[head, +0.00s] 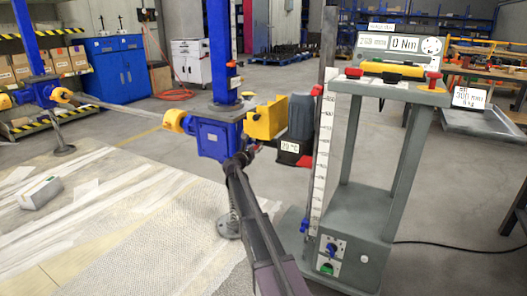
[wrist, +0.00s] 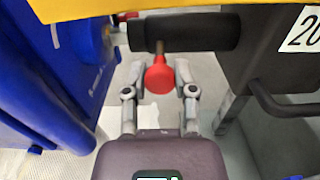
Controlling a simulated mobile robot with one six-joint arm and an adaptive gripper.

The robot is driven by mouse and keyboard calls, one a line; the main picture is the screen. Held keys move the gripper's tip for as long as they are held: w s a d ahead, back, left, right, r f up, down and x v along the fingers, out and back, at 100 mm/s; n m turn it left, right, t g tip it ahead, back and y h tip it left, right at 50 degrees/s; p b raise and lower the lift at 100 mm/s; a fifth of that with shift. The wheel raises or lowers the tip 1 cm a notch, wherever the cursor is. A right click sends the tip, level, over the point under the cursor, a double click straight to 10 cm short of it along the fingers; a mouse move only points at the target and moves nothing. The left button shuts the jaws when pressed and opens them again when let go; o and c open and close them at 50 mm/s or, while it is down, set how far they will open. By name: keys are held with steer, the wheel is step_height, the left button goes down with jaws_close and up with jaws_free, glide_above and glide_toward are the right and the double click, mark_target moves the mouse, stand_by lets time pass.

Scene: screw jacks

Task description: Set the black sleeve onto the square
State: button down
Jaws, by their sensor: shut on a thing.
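The black sleeve (wrist: 190,32) lies level under a yellow cover (wrist: 150,8) in the wrist view, between the blue gearbox (wrist: 50,70) and the dark motor housing (wrist: 275,60). A short stem with a red knob (wrist: 159,76) hangs from the sleeve's left part. My gripper (wrist: 159,73) has its fingers on either side of this knob and is shut on it. A short grey shaft end (wrist: 120,38) sticks out of the gearbox beside the sleeve's left end; I cannot tell whether the sleeve covers any of the square. In the head view the yellow cover (head: 266,118) hides the sleeve.
The blue gearbox (head: 214,138) stands close left of my gripper and the dark motor (head: 300,118) close right. A grey test stand (head: 365,205) with a vertical scale and red and yellow parts rises at the right. A grey box (head: 41,192) lies on the mat at the left.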

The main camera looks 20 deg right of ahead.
steer(key=shift+w+a, duration=0.3)
steer(key=shift+w, duration=0.2)
steer(key=shift+w+a, duration=0.25)
steer(key=shift+w, duration=0.2)
steer(key=shift+c, duration=2)
jaws_free()
steer(key=shift+s, duration=0.1)
steer(key=shift+a, duration=0.1)
steer(key=v, duration=1.2)
steer(key=shift+s, duration=0.1)
